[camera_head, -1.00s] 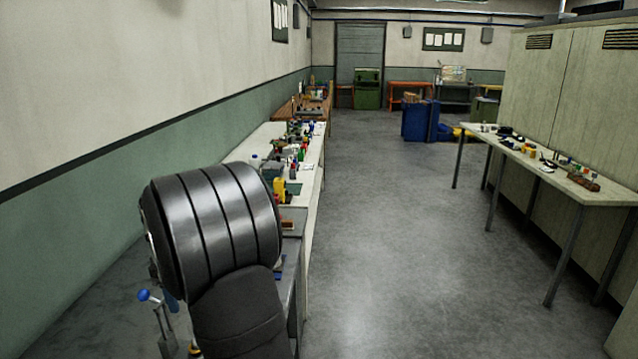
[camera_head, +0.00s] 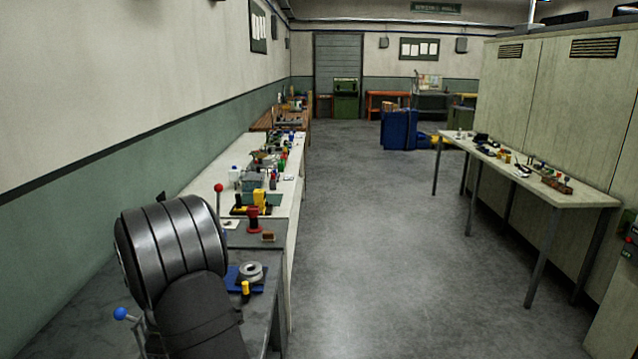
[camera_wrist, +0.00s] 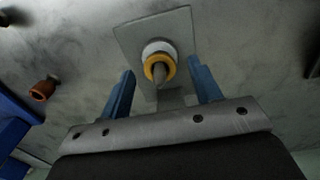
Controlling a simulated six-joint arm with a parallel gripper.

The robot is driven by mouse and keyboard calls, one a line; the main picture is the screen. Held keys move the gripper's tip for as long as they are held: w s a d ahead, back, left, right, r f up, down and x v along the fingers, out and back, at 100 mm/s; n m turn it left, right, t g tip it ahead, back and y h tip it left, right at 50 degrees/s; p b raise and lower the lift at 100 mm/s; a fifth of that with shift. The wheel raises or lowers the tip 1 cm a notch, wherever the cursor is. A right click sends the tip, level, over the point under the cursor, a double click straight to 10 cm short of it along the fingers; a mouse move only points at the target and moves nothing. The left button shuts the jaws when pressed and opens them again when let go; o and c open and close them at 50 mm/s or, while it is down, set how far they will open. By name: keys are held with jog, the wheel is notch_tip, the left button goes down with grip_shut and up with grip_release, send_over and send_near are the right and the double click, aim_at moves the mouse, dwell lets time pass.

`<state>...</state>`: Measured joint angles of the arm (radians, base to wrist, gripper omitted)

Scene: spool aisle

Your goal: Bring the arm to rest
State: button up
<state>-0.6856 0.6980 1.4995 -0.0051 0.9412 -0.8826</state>
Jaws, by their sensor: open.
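My gripper (camera_wrist: 160,66) shows in the wrist view with its two blue fingers spread apart.
The near grey bench (camera_head: 262,313) bears a blue mat (camera_head: 232,273) with a grey spool (camera_head: 250,271). A blue-knobbed lever (camera_head: 120,313) and a red-knobbed lever (camera_head: 219,187) stand up nearby. A cluttered white bench (camera_head: 284,221) runs beyond. The aisle floor is clear; a table (camera_head: 590,196) stands right.

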jog(key=shift+r, duration=0.3)
notch_tip(320, 180, up, 17)
notch_tip(320, 180, down, 18)
jog(key=shift+r, duration=0.1)
notch_tip(320, 180, up, 8)
jog(key=d+r, duration=0.1)
jog(key=d, duration=1.9)
jog(key=shift+d+r, duration=0.25)
jog(key=shift+d, duration=0.05)
jog(key=shift+o, duration=0.4)
jog(key=shift+w, duration=0.1)
